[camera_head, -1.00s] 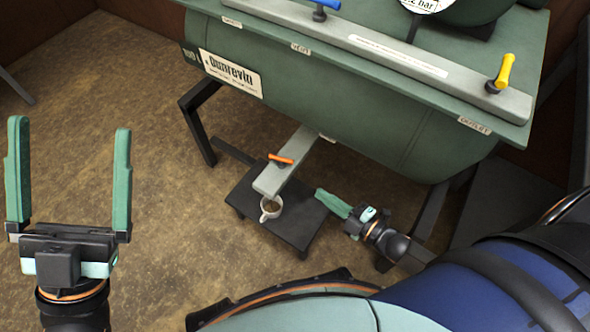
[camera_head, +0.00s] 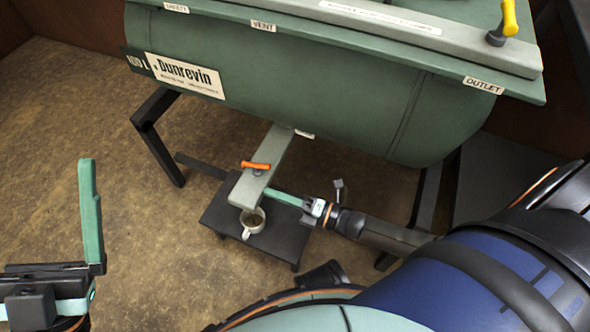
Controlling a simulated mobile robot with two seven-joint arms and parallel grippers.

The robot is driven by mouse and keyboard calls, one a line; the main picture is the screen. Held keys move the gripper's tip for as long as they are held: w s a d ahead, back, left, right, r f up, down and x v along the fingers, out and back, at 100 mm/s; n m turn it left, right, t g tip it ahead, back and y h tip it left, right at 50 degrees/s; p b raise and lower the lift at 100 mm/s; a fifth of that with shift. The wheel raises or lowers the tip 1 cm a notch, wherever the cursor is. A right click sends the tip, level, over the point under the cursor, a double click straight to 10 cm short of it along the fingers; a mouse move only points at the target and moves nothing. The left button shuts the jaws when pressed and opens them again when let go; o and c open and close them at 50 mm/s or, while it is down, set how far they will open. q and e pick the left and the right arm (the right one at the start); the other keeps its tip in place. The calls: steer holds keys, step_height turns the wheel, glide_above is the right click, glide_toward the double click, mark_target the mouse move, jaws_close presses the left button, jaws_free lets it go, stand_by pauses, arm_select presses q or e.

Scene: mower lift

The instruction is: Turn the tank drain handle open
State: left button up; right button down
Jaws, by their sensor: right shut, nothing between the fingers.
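The orange drain handle (camera_head: 256,165) sits on top of the grey bracket (camera_head: 262,170) that juts out from under the green tank (camera_head: 300,85). It lies across the bracket. My right gripper (camera_head: 270,193) comes in from the right with its green fingers shut and empty. Its tips are beside the bracket's right side, just below and right of the handle in the picture; I cannot tell whether they touch the bracket. My left gripper is at the lower left, cut by the picture's edge; one upright green finger (camera_head: 91,212) shows.
The tank's black legs (camera_head: 160,140) stand to the left and right. A yellow handle (camera_head: 509,18) is on the top rail by the OUTLET label. Floor at left is clear.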

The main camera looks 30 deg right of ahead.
mark_target(257, 167)
steer(key=shift+w+d+r+b, duration=0.15)
steer(key=shift+w+d+b, duration=0.1)
steer(key=shift+w, duration=0.45)
steer(key=shift+w+d+r+b, duration=0.15)
steer(key=shift+w+d, duration=0.1)
steer(key=shift+w, duration=0.4)
steer(key=shift+w+d+r+b, duration=0.15)
steer(key=shift+w+d, duration=0.1)
steer(key=shift+w, duration=0.45)
